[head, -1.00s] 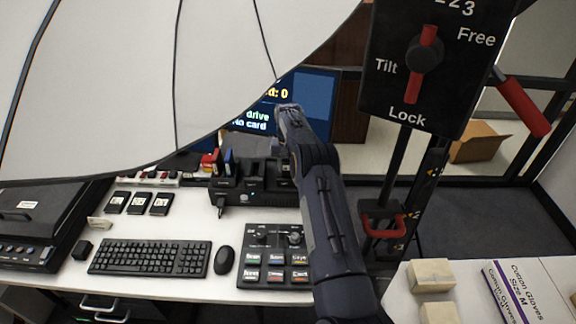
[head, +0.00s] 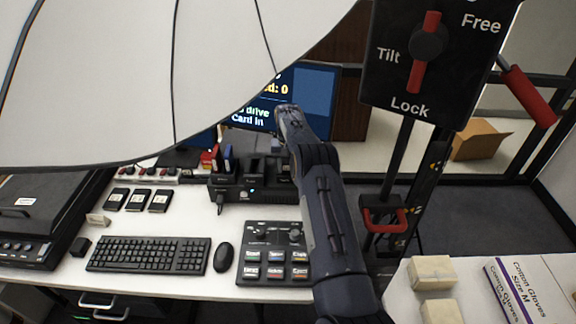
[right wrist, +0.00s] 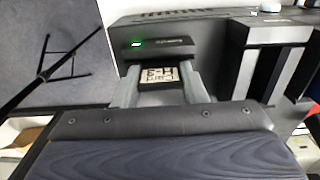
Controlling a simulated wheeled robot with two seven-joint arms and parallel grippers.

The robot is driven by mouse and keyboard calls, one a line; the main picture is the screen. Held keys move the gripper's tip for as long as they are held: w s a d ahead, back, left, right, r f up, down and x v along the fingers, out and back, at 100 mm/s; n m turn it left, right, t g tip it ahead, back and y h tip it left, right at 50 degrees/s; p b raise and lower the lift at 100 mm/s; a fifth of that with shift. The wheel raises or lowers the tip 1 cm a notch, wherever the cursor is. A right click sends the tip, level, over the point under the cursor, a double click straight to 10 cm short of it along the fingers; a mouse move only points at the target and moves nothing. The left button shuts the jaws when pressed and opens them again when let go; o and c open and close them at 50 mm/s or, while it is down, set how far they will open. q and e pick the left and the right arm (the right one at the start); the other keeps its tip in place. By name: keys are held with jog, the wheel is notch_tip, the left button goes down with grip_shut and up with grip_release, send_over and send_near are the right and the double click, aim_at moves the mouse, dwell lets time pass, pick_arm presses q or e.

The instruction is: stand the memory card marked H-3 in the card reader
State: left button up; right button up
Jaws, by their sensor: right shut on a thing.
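The memory card marked H-3 (right wrist: 158,74) shows its white label upside down in the right wrist view. Its far end is in the slot of the black card reader (right wrist: 178,38), where a small green light is lit. My right gripper (right wrist: 160,88) is shut on the card, one grey finger on each side. In the head view my right arm reaches over the right end of the black dock unit (head: 228,193), and the card is hidden there. The monitor (head: 313,95) behind it reads "Card in". My left gripper is not in view.
Upright cartridges, one blue (head: 228,158), stand in the dock's left part. Three dark cards (head: 138,200) lie on the white desk. A keyboard (head: 150,255), a mouse (head: 223,257) and a button panel (head: 273,262) are in front. A large white panel (head: 120,80) covers the upper left.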

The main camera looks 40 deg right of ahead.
jog(key=o, duration=1)
notch_tip(320, 180, up, 8)
jog(key=shift+f+b, duration=0.1)
jog(key=shift+b, duration=0.55)
jog(key=shift+a+f, duration=0.1)
